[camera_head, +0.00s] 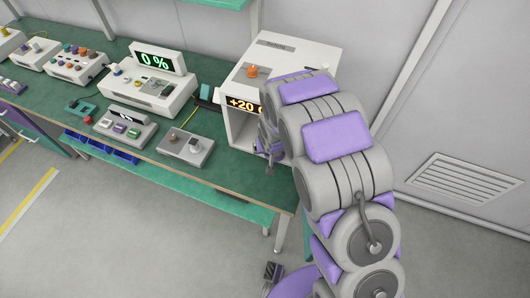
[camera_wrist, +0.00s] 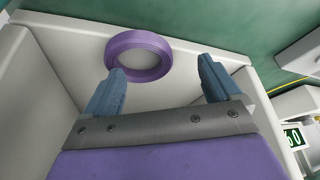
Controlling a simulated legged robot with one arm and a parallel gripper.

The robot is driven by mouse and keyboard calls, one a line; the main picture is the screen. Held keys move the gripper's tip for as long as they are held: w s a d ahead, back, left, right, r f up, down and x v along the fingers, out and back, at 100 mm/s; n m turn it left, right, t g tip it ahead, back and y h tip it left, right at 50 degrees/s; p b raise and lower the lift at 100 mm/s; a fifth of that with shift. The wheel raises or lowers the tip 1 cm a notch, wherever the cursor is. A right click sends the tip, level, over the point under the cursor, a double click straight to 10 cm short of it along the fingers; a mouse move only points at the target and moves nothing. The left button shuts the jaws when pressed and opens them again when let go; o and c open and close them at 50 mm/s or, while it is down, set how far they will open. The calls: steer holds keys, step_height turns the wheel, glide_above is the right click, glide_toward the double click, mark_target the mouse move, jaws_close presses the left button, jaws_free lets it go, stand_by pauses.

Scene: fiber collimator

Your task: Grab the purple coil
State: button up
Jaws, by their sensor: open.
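The purple coil (camera_wrist: 138,55) shows in the wrist view as a ring lying on the pale floor of an open white box. My gripper (camera_wrist: 160,82) is open, and its two blue-grey fingers point toward the coil. The coil lies just beyond the fingertips, a little left of the middle, with its near edge between them. Nothing is held. In the head view, the white box (camera_head: 308,52) stands at the right end of the green bench, and my arm reaches to its open front. The coil and most of my gripper are hidden there.
The box has pale side walls (camera_wrist: 40,60) close to my gripper. An orange knob (camera_head: 252,71) and a +20 display (camera_head: 243,104) are on it. On the green bench (camera_head: 215,165), a 0 % device (camera_head: 152,85) and several control boxes stand to the left. A wall is behind.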

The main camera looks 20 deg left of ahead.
steer(key=shift+s+d+f, duration=0.15)
steer(key=shift+d+f, duration=0.35)
steer(key=shift+d, duration=0.3)
steer(key=a, duration=0.2)
steer(key=a+f, duration=0.1)
steer(key=a, duration=0.1)
steer(key=shift+s, duration=0.2)
steer(key=c, duration=0.3)
steer(key=shift+a+r+h, duration=0.1)
steer(key=shift+h, duration=0.2)
steer(key=shift+c, duration=0.9)
steer(key=shift+w+d+r, duration=0.1)
steer(key=shift+w+d, duration=0.1)
steer(key=shift+d, duration=0.3)
steer(key=shift+w+d+r, duration=0.1)
steer(key=shift+w+d, duration=0.1)
steer(key=shift+d, duration=0.25)
steer(key=c, duration=0.4)
steer(key=shift+c, duration=0.9)
steer(key=shift+a+f, duration=0.15)
steer(key=shift+a, duration=0.65)
steer(key=c, duration=0.4)
steer(key=shift+d, duration=0.15)
steer(key=c, duration=0.4)
steer(key=shift+d, duration=0.25)
jaws_close()
